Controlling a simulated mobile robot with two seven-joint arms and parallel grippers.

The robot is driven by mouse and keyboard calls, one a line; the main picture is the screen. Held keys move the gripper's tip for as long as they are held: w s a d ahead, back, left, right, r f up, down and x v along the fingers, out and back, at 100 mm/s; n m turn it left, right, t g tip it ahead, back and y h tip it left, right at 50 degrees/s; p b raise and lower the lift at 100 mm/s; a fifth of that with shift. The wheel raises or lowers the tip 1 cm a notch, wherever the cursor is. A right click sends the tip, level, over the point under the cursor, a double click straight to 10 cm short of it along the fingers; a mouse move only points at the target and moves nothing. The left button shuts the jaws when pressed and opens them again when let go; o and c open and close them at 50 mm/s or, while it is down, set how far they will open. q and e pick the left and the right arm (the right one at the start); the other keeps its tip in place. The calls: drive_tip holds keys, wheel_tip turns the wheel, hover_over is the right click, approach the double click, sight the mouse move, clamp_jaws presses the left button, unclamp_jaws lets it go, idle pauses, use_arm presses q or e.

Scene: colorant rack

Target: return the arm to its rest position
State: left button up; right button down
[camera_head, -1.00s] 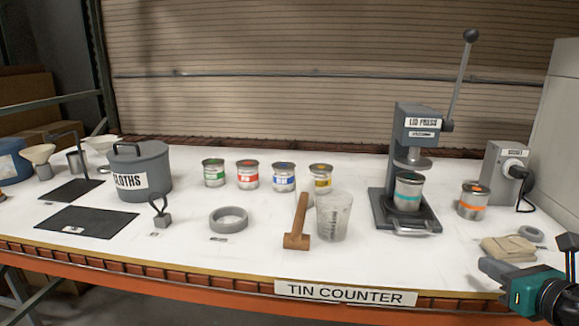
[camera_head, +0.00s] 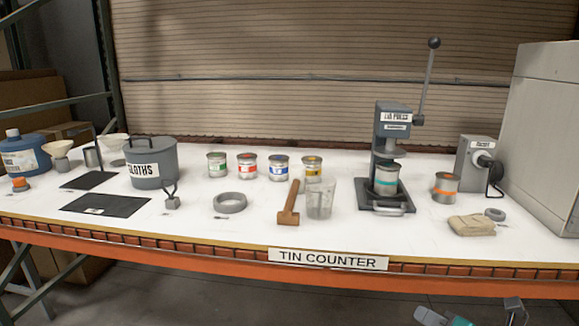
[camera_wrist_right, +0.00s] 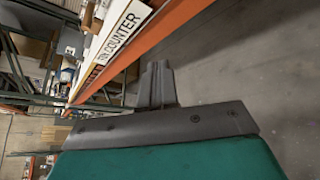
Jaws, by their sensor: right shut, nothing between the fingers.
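My right gripper (camera_head: 428,316) shows at the bottom edge of the head view, low in front of the counter and below its front edge. Only a small part of it and a bit of teal housing are in frame there. In the right wrist view its fingers (camera_wrist_right: 157,84) are together with nothing between them. Beyond them are the tilted orange counter edge (camera_wrist_right: 150,38) and the grey floor. My left gripper is not in view.
The white counter (camera_head: 235,240) holds a lid press (camera_head: 392,125) with a teal-banded tin, an orange-banded tin (camera_head: 445,188), a folded cloth (camera_head: 472,225), a mallet (camera_head: 289,205), a clear cup (camera_head: 319,200) and several colour tins. The floor in front is clear.

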drive_tip(key=s+a+f+m+g, duration=0.1)
drive_tip(key=s+a+f+m, duration=0.4)
drive_tip(key=m, duration=0.8)
drive_tip(key=s+a+f+m+g+h, duration=0.1)
drive_tip(key=s+a+f+m, duration=0.5)
drive_tip(key=s+f+m, duration=0.4)
wheel_tip(320, 180, down, 2)
drive_tip(key=m, duration=0.4)
drive_tip(key=shift+s+a+f+m+g+h, duration=0.15)
drive_tip(key=shift+s+a+m+g+h, duration=0.15)
drive_tip(key=shift+g, duration=0.1)
